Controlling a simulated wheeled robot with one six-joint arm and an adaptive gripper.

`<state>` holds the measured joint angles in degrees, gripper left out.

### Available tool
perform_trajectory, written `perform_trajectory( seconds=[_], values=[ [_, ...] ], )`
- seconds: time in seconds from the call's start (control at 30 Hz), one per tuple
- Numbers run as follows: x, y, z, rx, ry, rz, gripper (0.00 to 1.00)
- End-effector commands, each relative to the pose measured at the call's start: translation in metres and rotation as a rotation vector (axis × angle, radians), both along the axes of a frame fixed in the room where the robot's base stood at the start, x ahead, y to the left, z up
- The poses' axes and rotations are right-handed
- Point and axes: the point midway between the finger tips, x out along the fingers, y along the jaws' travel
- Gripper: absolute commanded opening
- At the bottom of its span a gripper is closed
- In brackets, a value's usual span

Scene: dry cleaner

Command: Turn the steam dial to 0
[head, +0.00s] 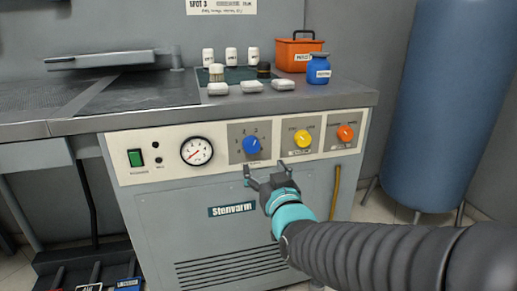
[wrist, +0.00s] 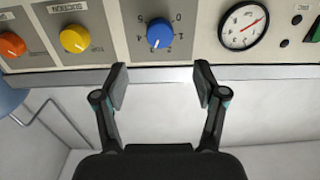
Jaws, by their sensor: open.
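The steam dial is a blue knob (head: 251,146) on a grey plate with printed numbers, on the front panel of the machine. In the wrist view, which shows the panel upside down, the blue knob (wrist: 160,33) is above the gap between the fingers. Its white mark points away from the 0, towards the middle of the scale, around 3; I cannot read it exactly. My gripper (head: 265,173) is open and empty, just below the dial in the head view. In the wrist view my gripper (wrist: 161,82) has its fingers spread, apart from the knob.
A yellow knob (head: 303,137) and an orange knob (head: 345,133) are right of the dial. A pressure gauge (head: 197,151) and a green switch (head: 135,158) are left. The worktop edge (head: 220,113) overhangs the panel. A blue tank (head: 440,100) stands at right.

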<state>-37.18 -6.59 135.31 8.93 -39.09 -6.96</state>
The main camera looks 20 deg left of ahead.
Motion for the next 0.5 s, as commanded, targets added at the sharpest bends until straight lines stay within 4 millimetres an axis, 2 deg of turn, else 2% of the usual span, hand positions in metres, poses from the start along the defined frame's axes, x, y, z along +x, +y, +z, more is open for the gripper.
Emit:
perform_trajectory(
  seconds=[0.5],
  values=[
    [0.071, 0.043, 0.001, -0.001, 0.001, -0.001, 0.71]
  ],
)
